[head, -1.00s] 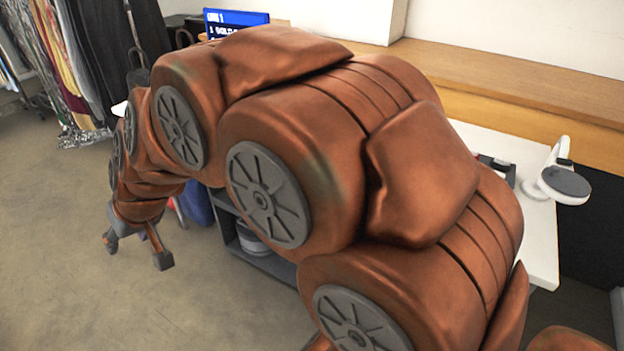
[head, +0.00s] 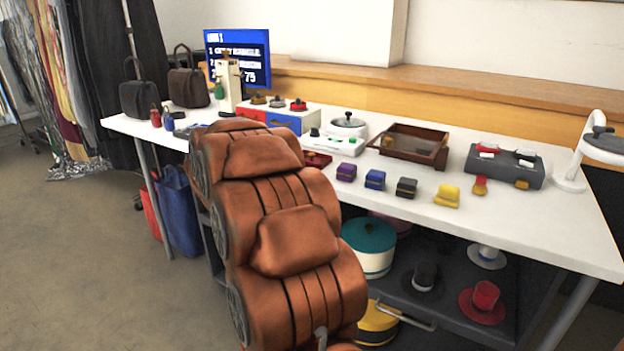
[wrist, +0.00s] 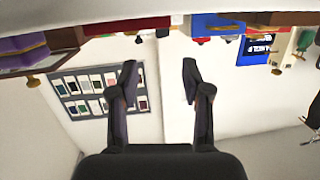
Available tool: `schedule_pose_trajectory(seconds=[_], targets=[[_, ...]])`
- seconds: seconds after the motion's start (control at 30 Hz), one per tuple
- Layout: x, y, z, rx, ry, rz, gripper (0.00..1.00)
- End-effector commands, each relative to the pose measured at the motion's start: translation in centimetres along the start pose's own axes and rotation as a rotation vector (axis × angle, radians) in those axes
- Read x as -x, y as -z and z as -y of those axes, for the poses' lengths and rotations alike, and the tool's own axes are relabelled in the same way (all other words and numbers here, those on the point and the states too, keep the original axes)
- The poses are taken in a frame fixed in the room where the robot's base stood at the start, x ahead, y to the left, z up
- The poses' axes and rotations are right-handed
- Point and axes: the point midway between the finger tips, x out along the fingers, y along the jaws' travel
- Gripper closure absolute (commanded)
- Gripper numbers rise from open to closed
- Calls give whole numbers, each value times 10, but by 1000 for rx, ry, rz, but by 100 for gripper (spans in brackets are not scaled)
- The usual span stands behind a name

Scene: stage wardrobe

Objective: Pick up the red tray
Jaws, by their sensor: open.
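The red tray (head: 317,159) is a small, low tray on the white table, beside my arm and left of the purple box. My arm may hide part of it in the head view. In the wrist view, where the scene is upside down, a low red shape (wrist: 117,27) at the top may be this tray; I cannot be sure. My gripper (wrist: 158,74) is open and empty in the wrist view, its two fingers apart and clear of the table. My arm hides it in the head view.
The white table (head: 530,225) bears purple (head: 346,172), blue (head: 375,179), black and yellow boxes, a brown tray (head: 413,143), a white scale (head: 348,127), a drawer unit (head: 291,122) and a screen (head: 238,56). Hat boxes sit on the shelf below.

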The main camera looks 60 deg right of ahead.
Motion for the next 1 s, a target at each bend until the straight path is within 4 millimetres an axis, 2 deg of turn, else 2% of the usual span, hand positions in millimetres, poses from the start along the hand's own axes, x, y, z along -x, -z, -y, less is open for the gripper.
schedule_pose_trajectory(seconds=[0.03,0.1,0.23,0.57,0.77,1.0], targets=[[-8,-10,-12,4,-45,-8,52],[-13,-13,-24,7,-87,-14,52],[-22,-14,-34,11,-120,-18,52],[-49,-16,-36,11,-120,-17,52],[-73,-19,-39,11,-120,-19,52],[-92,-14,-40,10,-116,-18,52]])
